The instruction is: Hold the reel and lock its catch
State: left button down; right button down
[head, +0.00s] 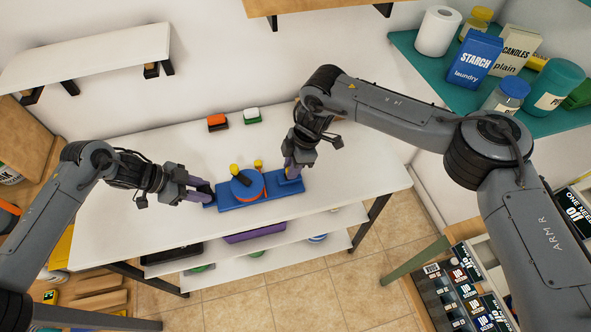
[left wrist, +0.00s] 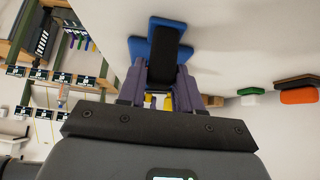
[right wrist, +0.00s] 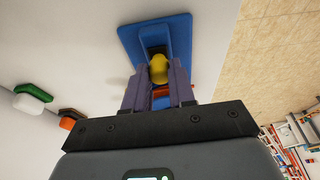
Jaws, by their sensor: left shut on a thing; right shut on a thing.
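The blue base (head: 228,201) lies on the white table and carries a round blue reel (head: 247,184) with an orange rim. A black arm with a yellow knob lies over the reel, and another yellow knob (head: 258,164) stands behind it. My left gripper (head: 208,190) is shut on a black bar (left wrist: 166,48) at the base's left end; blue shows behind the bar in the left wrist view. My right gripper (head: 292,174) is at the base's right end. In the right wrist view its fingers are shut on a yellow knob (right wrist: 160,69) in front of a blue upright. Which part is the catch I cannot tell.
An orange block (head: 217,122) and a green and white block (head: 252,115) lie at the back of the white table (head: 140,185). The tabletop around the base is otherwise clear. A teal shelf (head: 427,65) with boxes and jars stands at the right.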

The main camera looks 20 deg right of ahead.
jog(key=shift+a, duration=0.4)
jog(key=c, duration=0.9)
grip_release()
jog(key=shift+o, duration=0.2)
jog(key=shift+d+r, duration=0.1)
jog(key=v, duration=1.1)
jog(key=shift+r, duration=0.4)
